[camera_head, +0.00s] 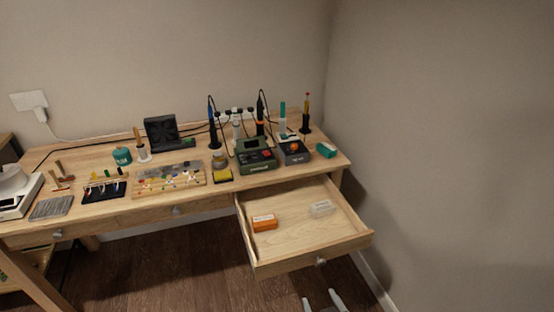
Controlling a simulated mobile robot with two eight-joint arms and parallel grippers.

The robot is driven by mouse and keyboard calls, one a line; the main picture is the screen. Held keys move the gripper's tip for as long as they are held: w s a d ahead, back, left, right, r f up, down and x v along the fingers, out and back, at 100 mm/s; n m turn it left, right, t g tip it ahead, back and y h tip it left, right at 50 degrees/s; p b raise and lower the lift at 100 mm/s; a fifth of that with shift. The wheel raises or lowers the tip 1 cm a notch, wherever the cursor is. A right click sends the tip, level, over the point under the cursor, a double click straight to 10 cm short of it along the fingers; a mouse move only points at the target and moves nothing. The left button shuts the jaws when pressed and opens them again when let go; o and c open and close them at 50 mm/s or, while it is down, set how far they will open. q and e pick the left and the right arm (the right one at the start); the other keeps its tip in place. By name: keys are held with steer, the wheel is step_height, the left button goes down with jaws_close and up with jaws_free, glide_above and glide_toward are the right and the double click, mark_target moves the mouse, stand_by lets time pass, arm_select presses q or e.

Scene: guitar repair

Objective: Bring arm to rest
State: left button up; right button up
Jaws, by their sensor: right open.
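My right gripper (323,301) shows at the bottom edge, right of centre, as two pale fingertips set apart. It is open and empty, in front of and below the open drawer (310,248), touching nothing that I can see. The rest of my right arm is out of frame. My left gripper is not in view. The pulled-out drawer holds an orange box (264,222) on its left side and a pale, clear-looking box (321,208) farther back.
The wooden workbench (112,212) carries soldering stations (255,156), a black fan-like unit (161,132), a teal jar (122,156) and a parts board (170,180). The drawer juts out at the right, near the wall (450,150). The floor (170,275) in front is clear.

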steer(key=s+d+f+m+g+h, duration=0.1)
steer(key=s+d+m+g, duration=0.1)
steer(key=s+d+g, duration=0.35)
steer(key=s+d+f+m+g, duration=0.2)
steer(key=s, duration=0.6)
arm_select(q)
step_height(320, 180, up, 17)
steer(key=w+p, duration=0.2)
steer(key=p, duration=1.3)
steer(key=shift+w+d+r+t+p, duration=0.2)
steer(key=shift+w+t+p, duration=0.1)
arm_select(e)
step_height(320, 180, up, 18)
steer(key=w+t, duration=0.1)
steer(key=w, duration=0.1)
steer(key=shift+w, duration=0.3)
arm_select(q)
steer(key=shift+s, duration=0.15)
arm_select(e)
steer(key=shift+s, duration=0.15)
